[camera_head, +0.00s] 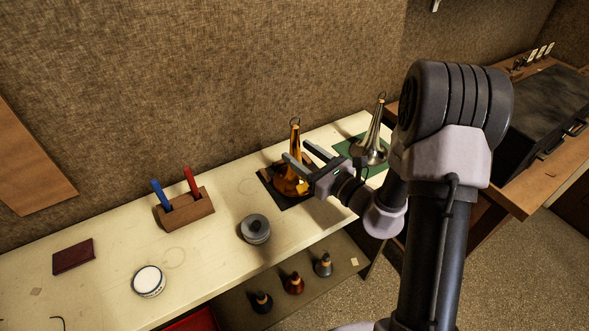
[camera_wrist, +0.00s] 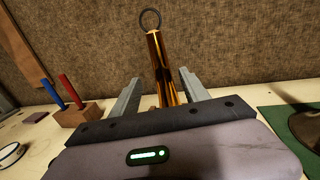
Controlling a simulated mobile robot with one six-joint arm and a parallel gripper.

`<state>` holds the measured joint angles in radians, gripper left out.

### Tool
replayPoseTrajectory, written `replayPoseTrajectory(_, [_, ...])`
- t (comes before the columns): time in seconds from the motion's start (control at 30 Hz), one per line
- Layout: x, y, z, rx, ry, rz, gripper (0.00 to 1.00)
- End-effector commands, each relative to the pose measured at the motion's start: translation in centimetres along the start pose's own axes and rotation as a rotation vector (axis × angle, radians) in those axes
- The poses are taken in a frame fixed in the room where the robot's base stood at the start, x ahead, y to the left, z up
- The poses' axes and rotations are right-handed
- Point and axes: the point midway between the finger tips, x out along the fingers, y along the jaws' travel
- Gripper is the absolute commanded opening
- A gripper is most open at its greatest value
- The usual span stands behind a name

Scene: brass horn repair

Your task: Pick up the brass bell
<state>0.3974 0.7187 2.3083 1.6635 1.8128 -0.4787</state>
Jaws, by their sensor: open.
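The brass bell (camera_head: 293,180) stands upright on a dark mat (camera_head: 297,205) on the cream bench, with a flared base, a narrow neck and a ring on top. My gripper (camera_head: 297,155) is open, its two fingers pointing at the bell's neck from the right in the head view. In the wrist view the bell's neck (camera_wrist: 162,68) rises between the two open fingers (camera_wrist: 157,95), with its ring above them. The bell's lower part is hidden behind my gripper there. I cannot tell whether either finger touches it.
A silver bell (camera_head: 372,140) stands on a green mat (camera_head: 347,152) to the right, close to my arm. A grey round tin (camera_head: 255,229) and a wooden block (camera_head: 186,212) with blue and red handles stand left. Small bells (camera_head: 294,284) sit on the lower shelf.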

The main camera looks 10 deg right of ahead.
Motion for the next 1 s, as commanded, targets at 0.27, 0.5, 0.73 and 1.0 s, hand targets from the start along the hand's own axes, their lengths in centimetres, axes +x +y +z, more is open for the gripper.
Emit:
replayPoseTrajectory(0.27, [4.1, -0.5, 0.6, -0.003, -0.003, 0.003, 0.53])
replayPoseTrajectory(0.5, [6.1, -0.5, 0.7, 0.002, 0.000, 0.000, 0.53])
replayPoseTrajectory(0.73, [6.0, -0.5, 0.7, 0.001, 0.000, 0.000, 0.30])
replayPoseTrajectory(1.0, [6.0, -0.5, 0.7, 0.001, 0.000, 0.000, 0.00])
